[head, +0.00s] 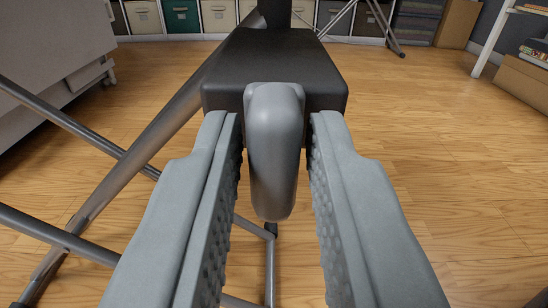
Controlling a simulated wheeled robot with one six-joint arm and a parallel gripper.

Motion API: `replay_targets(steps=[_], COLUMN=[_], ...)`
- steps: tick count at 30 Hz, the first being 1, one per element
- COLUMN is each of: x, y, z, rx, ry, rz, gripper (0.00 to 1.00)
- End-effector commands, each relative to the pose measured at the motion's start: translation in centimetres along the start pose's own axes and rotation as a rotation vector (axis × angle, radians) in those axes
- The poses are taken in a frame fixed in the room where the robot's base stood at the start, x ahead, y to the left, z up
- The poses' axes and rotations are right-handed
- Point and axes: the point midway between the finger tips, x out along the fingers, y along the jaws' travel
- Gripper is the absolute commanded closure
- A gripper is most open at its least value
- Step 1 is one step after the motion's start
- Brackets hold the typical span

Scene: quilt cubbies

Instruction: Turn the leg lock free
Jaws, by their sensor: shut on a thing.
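The leg lock is a rounded grey lever (273,150) in the middle of the head view. It hangs down from the front of a black block (280,62). My gripper (275,175) has one textured grey finger on each side of the lever and is shut on it. The lever's lower end shows between the fingers, pointing down. A thick metal leg tube (150,148) runs diagonally behind the block to the lower left. The lever's inner pivot is hidden.
Thinner metal tubes (62,120) cross at the left. A white cabinet (50,50) stands at the far left. Cubbies with bins (181,15) line the back. A shelf with a cardboard box (524,82) is at the right. The wooden floor (430,130) is open at the right.

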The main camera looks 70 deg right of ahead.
Motion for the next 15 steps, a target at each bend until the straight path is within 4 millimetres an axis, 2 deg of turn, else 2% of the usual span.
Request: replay_targets(steps=[4, 5, 7, 15], x=[-0.02, -0.02, -0.02, -0.03], y=[-0.02, -0.02, -0.02, -0.02], z=[-0.01, -0.01, -0.01, 0.00], rx=[0.000, 0.000, 0.001, 0.001], ry=[0.000, 0.000, 0.000, 0.000], rz=[-0.001, -0.001, -0.001, 0.000], gripper=[1.00, 0.78, 0.64, 0.64])
